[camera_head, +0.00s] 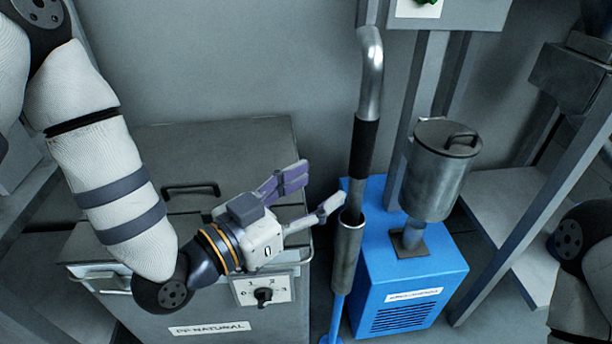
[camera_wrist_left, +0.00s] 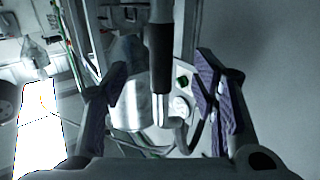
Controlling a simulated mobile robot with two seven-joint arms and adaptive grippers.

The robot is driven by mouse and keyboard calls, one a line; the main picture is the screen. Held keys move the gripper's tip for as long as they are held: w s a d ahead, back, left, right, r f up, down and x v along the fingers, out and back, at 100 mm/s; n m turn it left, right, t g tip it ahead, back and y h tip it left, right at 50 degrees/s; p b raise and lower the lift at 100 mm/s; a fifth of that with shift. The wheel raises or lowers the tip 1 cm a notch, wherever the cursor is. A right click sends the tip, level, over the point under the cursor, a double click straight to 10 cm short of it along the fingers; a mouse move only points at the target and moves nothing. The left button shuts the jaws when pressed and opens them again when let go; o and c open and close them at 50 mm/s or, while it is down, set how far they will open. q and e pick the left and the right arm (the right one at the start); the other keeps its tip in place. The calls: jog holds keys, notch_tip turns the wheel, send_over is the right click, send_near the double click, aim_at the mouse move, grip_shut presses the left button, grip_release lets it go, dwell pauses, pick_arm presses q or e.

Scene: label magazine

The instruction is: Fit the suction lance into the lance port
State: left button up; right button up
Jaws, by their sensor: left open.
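The suction lance is a bent metal pipe with a black grip (camera_head: 363,148). It stands upright with its lower end in the mouth of a metal tube (camera_head: 346,255) on a blue post. My left gripper (camera_head: 312,190) is open and empty, just left of the lance below the black grip, its fingers pointing towards it. In the left wrist view the lance's black grip (camera_wrist_left: 160,58) shows between and beyond the open fingers (camera_wrist_left: 160,98), apart from both. I cannot make out the lance port for certain. My right gripper is out of view.
A grey bin labelled PP-NATURAL (camera_head: 210,328), with a dial and handles, stands below my left arm. A blue unit (camera_head: 420,285) carrying a metal canister (camera_head: 437,175) stands close right of the lance. Grey posts (camera_head: 545,200) stand further right.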

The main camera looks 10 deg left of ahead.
aim_at(363, 104)
pick_arm(q)
jog(key=x, duration=1.1)
jog(key=shift+w+d+r+b, duration=0.2)
jog(key=shift+w+r+b, duration=0.1)
jog(key=shift+w+r, duration=0.05)
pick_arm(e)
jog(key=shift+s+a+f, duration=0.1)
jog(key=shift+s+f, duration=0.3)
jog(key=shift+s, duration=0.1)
pick_arm(q)
jog(key=shift+c, duration=0.5)
grip_shut()
notch_tip(363, 104, up, 10)
jog(key=p, duration=0.3)
jog(key=shift+f+p, duration=0.1)
jog(key=shift+p, duration=0.3)
notch_tip(363, 104, up, 21)
jog(key=shift+r, duration=0.2)
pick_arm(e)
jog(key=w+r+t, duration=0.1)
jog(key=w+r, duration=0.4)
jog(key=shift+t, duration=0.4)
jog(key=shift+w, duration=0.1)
